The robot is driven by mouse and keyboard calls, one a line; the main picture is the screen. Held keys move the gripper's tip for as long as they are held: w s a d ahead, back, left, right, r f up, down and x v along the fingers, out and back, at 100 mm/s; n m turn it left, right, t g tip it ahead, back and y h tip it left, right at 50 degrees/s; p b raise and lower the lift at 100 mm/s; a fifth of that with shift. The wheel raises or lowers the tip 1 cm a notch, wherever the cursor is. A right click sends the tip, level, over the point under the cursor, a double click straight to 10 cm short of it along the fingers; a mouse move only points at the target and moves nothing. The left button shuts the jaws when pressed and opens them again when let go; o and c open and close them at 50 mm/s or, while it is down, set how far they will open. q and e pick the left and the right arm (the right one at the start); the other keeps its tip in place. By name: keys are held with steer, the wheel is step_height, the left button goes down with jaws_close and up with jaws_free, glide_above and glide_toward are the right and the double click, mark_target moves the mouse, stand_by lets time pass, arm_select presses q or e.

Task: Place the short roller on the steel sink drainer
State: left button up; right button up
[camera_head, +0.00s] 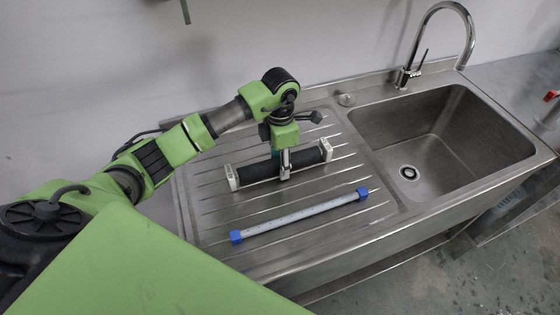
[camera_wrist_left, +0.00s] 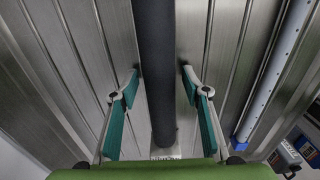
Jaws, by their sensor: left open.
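The short roller, a black cylinder (camera_head: 258,170) with white end blocks, lies on the ribbed steel sink drainer (camera_head: 215,215). In the left wrist view the black roller (camera_wrist_left: 156,45) runs up the middle of the picture. My left gripper (camera_head: 285,172) points down at the roller near its middle. It is open, with one finger on each side of the roller and gaps showing between the fingers and its surface. The roller's near end in the wrist view is partly hidden by my gripper body. My right gripper is not in view.
A thin grey rod (camera_head: 300,215) with blue ends lies on the drainer in front of the roller. The sink basin (camera_head: 440,140) and the tall curved tap (camera_head: 412,50) are to the right. A wall stands behind. The drainer's front left part is bare.

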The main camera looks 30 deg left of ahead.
arm_select(q)
steer(key=shift+w+r, duration=0.1)
steer(key=shift+r, duration=0.25)
step_height(320, 180, up, 10)
steer(key=b, duration=0.3)
steer(key=shift+r, duration=0.7)
